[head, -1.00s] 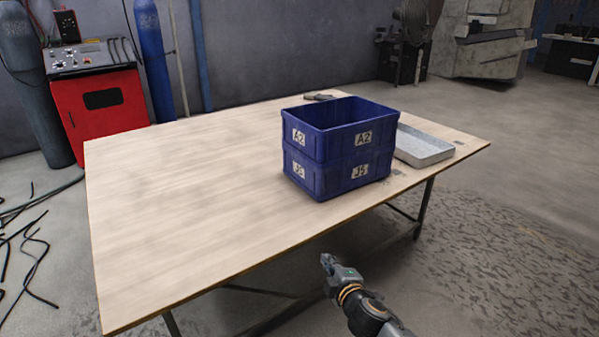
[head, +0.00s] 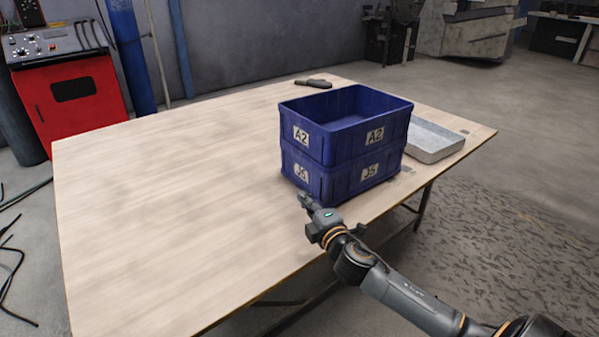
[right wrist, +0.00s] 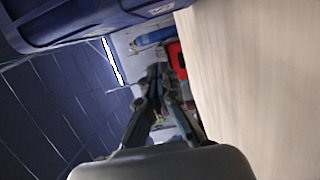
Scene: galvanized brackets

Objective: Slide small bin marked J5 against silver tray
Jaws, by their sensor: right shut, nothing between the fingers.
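The small blue bin marked J5 (head: 335,184) stands on the wooden table, with a second blue bin marked A2 (head: 345,143) stacked on top of it. The silver tray (head: 433,148) lies to the right of the bins, partly hidden behind them. I cannot tell whether the J5 bin touches it. My right gripper (head: 306,200) is shut and empty, just in front of the J5 bin's near left corner. In the right wrist view the shut fingers (right wrist: 158,75) point past a blue bin at the top. My left gripper is not in view.
The wooden table (head: 150,200) is clear across its left and middle parts. A dark hand tool (head: 313,83) lies near the back edge. A red machine (head: 70,98) and a blue cylinder (head: 132,60) stand beyond the table.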

